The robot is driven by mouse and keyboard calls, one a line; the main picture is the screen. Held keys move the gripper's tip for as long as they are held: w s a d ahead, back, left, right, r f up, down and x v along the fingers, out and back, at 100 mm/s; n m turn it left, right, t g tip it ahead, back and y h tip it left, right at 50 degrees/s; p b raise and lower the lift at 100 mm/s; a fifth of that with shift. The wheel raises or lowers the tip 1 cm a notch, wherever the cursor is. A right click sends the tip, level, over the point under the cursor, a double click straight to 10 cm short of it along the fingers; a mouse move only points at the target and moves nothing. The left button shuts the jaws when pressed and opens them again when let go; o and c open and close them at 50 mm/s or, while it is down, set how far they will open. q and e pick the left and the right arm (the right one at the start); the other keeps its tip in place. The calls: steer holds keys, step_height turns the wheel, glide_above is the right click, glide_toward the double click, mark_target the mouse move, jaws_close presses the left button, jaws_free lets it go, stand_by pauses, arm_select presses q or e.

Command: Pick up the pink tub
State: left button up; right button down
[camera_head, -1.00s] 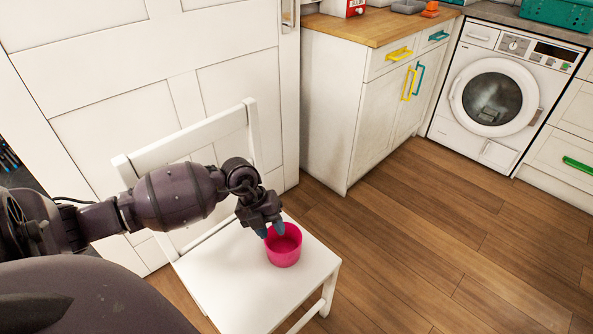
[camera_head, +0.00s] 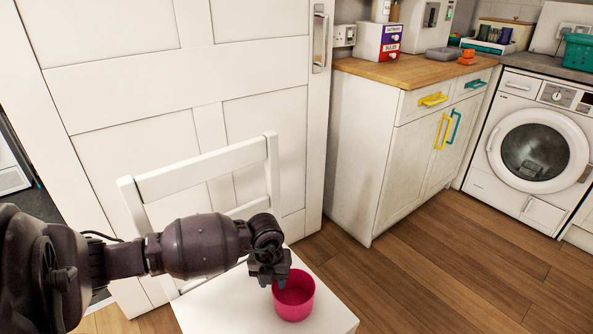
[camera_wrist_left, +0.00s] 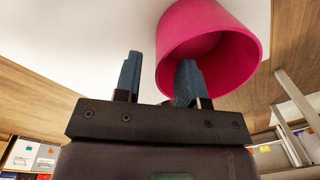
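The pink tub (camera_head: 294,300) stands upright on the seat of a white chair (camera_head: 215,312), its open top facing up. My left gripper (camera_head: 274,283) reaches down at the tub's left rim. In the left wrist view my left gripper (camera_wrist_left: 159,62) has its two blue fingers well apart. One finger overlaps the opening of the pink tub (camera_wrist_left: 195,22) and the other is outside, left of its wall. I cannot tell whether either finger touches it. The tub's underside is hidden. My right gripper is in neither view.
The chair's backrest (camera_head: 200,175) rises behind my left arm, in front of a white panelled door (camera_head: 130,90). A white cabinet (camera_head: 375,150) with a wooden worktop stands to the right, then a washing machine (camera_head: 530,150). The wooden floor (camera_head: 440,270) between is clear.

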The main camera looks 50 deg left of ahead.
mark_target(274, 288)
arm_select(q)
step_height(274, 288, down, 4)
steer(key=shift+d+r+b, duration=0.1)
steer(key=shift+d+b, duration=0.05)
steer(key=shift+b, duration=0.45)
steer(key=shift+r, duration=0.1)
steer(key=shift+c, duration=0.4)
jaws_close()
